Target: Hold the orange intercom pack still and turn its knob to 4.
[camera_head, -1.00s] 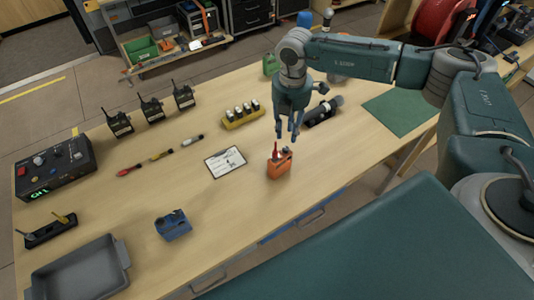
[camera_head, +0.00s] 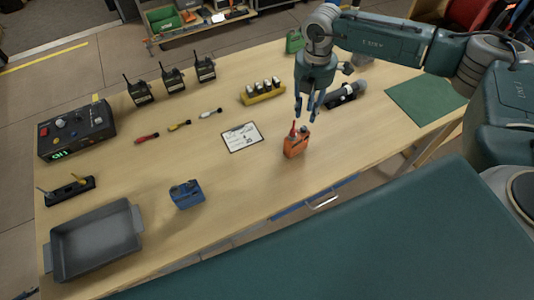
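The orange intercom pack (camera_head: 296,146) stands upright near the front edge of the wooden table, with a red stub and a dark knob on its top. The knob's setting is too small to read. My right gripper (camera_head: 307,116) points down just above the pack, its fingers apart with nothing seen between them. I cannot tell whether a fingertip touches the knob. My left gripper is not in view.
A white card (camera_head: 242,137) lies left of the pack. A blue pack (camera_head: 187,194), a grey tray (camera_head: 95,241) and a control box (camera_head: 75,131) stand further left. A dark cylinder (camera_head: 342,95) and a green mat (camera_head: 425,102) are to the right.

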